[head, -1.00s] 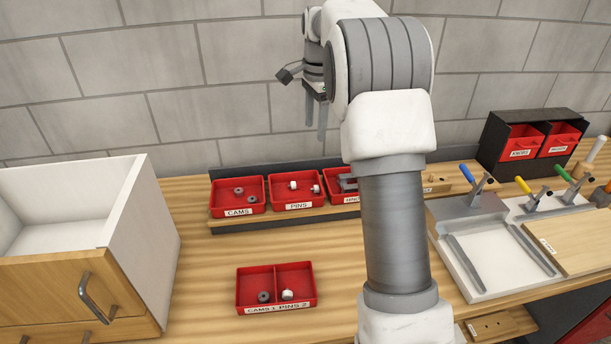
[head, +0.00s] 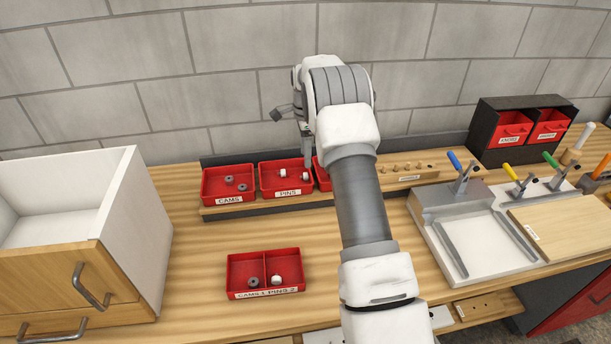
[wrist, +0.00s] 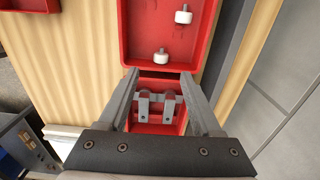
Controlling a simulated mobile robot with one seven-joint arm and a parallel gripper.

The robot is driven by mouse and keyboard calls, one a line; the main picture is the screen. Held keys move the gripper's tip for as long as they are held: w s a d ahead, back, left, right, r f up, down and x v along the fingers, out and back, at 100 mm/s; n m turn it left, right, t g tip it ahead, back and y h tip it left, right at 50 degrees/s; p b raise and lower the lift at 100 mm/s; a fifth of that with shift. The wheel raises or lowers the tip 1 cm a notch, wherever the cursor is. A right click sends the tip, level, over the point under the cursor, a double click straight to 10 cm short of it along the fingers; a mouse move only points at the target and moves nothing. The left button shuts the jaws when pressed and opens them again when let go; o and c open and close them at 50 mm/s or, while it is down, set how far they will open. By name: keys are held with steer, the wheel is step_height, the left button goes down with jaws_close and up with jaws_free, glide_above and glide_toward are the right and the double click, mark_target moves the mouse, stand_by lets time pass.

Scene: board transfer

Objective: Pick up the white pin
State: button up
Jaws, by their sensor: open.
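Two white pins lie in the red PINS bin (head: 265,185) on the rear rack. One white pin (head: 283,172) is near its middle and another (head: 305,176) near its right side. In the wrist view these show as a nearer pin (wrist: 160,57) and a farther pin (wrist: 183,16). My gripper (wrist: 159,77) is open and empty, its fingertips by the bin's near wall, short of the nearer pin. In the head view my gripper (head: 307,157) hangs above the bin's right end, partly hidden by my arm. A third white pin (head: 277,280) lies in the right compartment of the front tray (head: 265,292).
Left of the PINS bin is the CAMS bin (head: 208,187) with grey cams. The grey hinges (wrist: 157,105) lie in the bin beneath my gripper. A white drawer cabinet (head: 140,230) stands left, a clamping fixture (head: 440,205) right. The wall is close behind.

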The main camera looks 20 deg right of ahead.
mark_target(304, 176)
step_height(304, 176, down, 7)
steer(key=shift+f+p, duration=0.15)
steer(key=shift+p, duration=0.65)
steer(key=shift+c, duration=0.2)
jaws_close()
